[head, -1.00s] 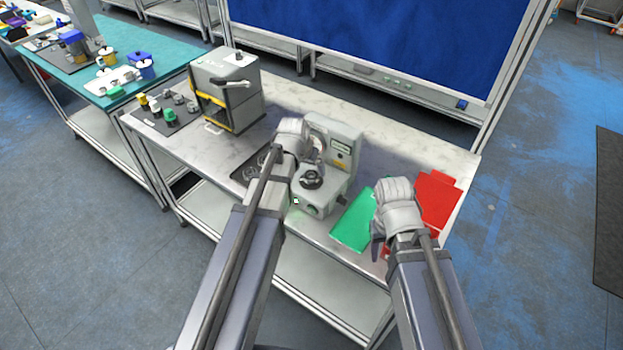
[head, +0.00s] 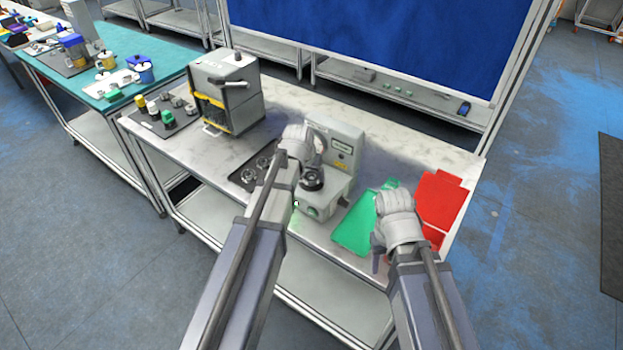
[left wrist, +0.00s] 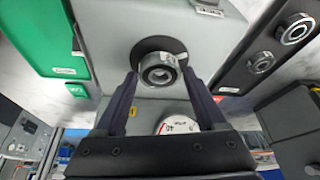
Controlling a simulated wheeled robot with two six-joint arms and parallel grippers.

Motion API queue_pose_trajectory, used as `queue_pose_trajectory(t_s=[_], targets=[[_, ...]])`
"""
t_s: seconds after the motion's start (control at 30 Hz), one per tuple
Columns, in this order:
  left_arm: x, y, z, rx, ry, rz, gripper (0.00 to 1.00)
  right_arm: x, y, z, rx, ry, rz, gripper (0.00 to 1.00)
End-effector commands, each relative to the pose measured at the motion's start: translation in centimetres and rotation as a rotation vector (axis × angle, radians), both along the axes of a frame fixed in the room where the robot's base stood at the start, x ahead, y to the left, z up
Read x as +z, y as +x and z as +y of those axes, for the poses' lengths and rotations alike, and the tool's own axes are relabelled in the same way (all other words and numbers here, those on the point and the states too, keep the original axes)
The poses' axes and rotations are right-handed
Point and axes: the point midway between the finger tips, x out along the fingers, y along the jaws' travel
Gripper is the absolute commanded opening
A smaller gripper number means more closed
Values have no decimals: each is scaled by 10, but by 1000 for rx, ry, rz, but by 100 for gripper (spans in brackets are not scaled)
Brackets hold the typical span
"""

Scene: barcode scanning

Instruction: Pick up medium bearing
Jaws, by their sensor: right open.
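A steel ring-shaped bearing sits on the round black seat of the grey machine (head: 345,147), under my left gripper. It shows in the left wrist view (left wrist: 160,69), in front of and between the fingertips, with no finger closed on it. More bearings lie on a dark tray beside the machine (head: 246,178); two show in the left wrist view (left wrist: 295,28). I cannot tell which bearing is the medium one. My left gripper (left wrist: 160,85) is open and empty; in the head view its hand hides part of the machine. My right gripper (head: 383,240) is open, over the green mat.
A grey box-shaped press (head: 228,85) stands at the left of the table, beside a dark tray with several small parts (head: 150,124).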

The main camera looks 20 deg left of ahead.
Motion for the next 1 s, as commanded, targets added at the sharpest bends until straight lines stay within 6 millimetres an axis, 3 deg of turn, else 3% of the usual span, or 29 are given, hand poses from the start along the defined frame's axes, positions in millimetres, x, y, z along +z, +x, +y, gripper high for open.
queue_pose_trajectory(t_s=[0.07,0.6,1.0], targets=[[0,0,0,0,0,0,63,0,0,0,0,0,0,50],[0,0,0,0,0,0,2,0,0,0,0,0,0,50],[4,0,0,0,0,0,0,4,0,0,0,0,0,50]])
